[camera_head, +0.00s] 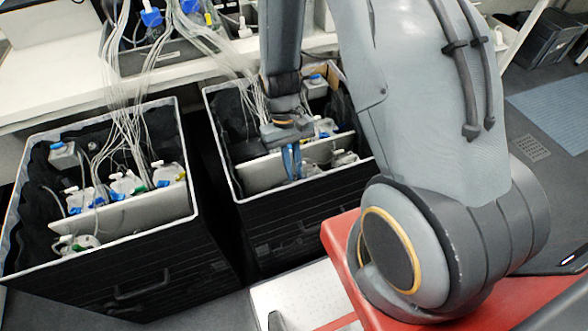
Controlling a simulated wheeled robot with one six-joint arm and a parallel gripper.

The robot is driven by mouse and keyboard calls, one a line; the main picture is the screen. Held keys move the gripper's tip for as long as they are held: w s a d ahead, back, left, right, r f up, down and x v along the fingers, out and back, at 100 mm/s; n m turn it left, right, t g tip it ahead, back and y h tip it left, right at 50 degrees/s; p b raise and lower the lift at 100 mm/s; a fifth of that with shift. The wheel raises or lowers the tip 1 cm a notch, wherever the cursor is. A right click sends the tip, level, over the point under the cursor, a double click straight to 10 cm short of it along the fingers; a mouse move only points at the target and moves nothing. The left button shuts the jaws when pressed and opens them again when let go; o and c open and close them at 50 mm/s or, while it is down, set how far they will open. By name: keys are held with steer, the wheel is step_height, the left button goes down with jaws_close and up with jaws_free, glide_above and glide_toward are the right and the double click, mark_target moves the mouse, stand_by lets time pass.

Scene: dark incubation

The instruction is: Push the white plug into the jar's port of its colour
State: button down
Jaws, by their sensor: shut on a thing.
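My gripper (292,163) points down into the right dark box, with its blue fingers close together beside the pale divider. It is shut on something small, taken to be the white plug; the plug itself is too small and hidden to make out. Clear jars with blue and white caps (324,127) stand behind the divider, just right of my gripper. More jars (345,160) stand in front of the divider, right of the fingertips. Which jar the fingers are at, and its ports, cannot be told.
The right box (300,228) has raised grey-edged walls around my gripper. A pale divider (258,174) crosses it. Thin tubes hang into both boxes. The left box (130,270) holds several jars (168,173). A white bench (60,90) runs behind.

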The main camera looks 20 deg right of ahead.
steer(key=shift+r, duration=0.15)
steer(key=shift+r+p, duration=0.85)
steer(key=w+d+f+b, duration=0.2)
steer(key=w+d+b, duration=0.4)
steer(key=w+d, duration=0.35)
steer(key=f+b, duration=0.1)
steer(key=f, duration=0.1)
steer(key=f+b, duration=0.2)
steer(key=s+f+b, duration=0.1)
steer(key=f+b, duration=0.1)
steer(key=shift+d+f, duration=0.4)
steer(key=shift+r, duration=0.1)
steer(key=shift+p, duration=0.5)
stand_by(0.4)
